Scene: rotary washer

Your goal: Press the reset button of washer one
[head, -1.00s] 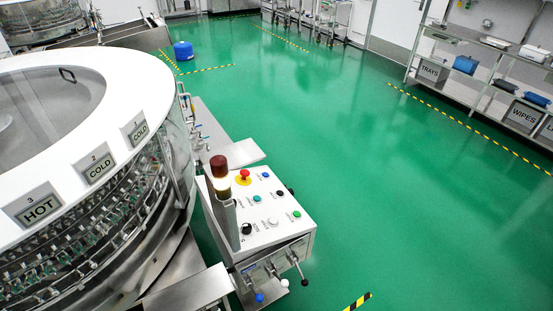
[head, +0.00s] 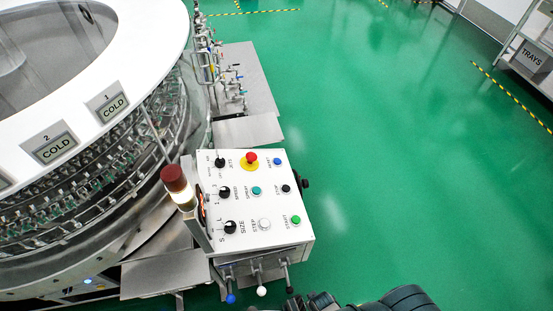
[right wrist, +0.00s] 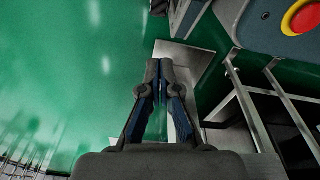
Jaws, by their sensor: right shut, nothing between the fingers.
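The washer's white control panel (head: 260,205) stands beside the big round washer (head: 95,150) in the head view. On it are a red stop button (head: 251,157) on a yellow disc, a blue button (head: 277,161) to its right, teal, black, white and green buttons, and several black knobs. The blue button's small label is hard to read. My right gripper (right wrist: 160,72) is shut and empty in the right wrist view, pointing over the floor. A red button on yellow (right wrist: 301,16) shows at that view's top right corner. Dark parts of my arm show at the head view's bottom edge. My left gripper is out of view.
A red-brown signal lamp (head: 175,180) rises at the panel's left edge. Levers with coloured knobs (head: 261,291) stick out at its front. Metal shelves (head: 530,55) stand at the far right. The green floor (head: 400,170) right of the panel is clear.

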